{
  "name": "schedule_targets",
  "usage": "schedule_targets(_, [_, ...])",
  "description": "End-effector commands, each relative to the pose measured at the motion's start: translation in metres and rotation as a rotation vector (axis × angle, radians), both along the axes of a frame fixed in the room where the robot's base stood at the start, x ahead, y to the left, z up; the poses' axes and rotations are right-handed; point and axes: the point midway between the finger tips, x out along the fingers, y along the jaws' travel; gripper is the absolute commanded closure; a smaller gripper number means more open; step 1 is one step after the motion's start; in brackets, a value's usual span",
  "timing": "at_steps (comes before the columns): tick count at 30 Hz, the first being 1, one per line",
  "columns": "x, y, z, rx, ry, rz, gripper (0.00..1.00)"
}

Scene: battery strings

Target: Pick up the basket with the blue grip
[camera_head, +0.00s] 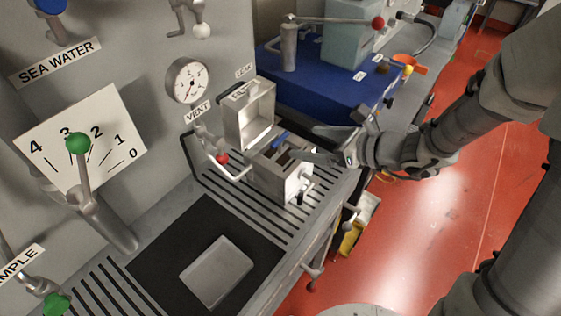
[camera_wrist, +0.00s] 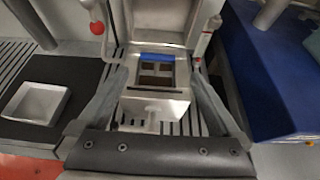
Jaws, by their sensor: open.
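The basket (camera_wrist: 157,73) with a blue grip (camera_wrist: 157,58) sits inside a small metal box whose lid stands open. In the head view the blue grip (camera_head: 282,138) shows at the box opening, and my fingers partly cover the view of the basket. My gripper (camera_head: 303,143) is open and empty, just right of and above the box. In the wrist view the two fingers of my gripper (camera_wrist: 158,78) point forward on either side of the box, with the blue grip ahead between them. I cannot tell whether the fingers touch anything.
The open lid (camera_head: 249,114) stands behind the basket. A red-tipped valve lever (camera_head: 223,159) is close on the left. A blue block (camera_head: 325,75) with a red-knobbed lever stands behind to the right. A pale tray (camera_head: 216,271) lies on a black mat (camera_head: 160,262) in front.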

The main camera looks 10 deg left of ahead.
Motion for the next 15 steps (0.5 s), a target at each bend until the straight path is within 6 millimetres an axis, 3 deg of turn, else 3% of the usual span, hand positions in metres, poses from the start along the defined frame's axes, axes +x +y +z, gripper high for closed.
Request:
schedule_targets(3, [0.007, 0.02, -0.011, 0.001, 0.002, 0.004, 0.0])
schedule_targets(15, [0.018, 0.054, -0.027, 0.0, -0.001, 0.005, 0.0])
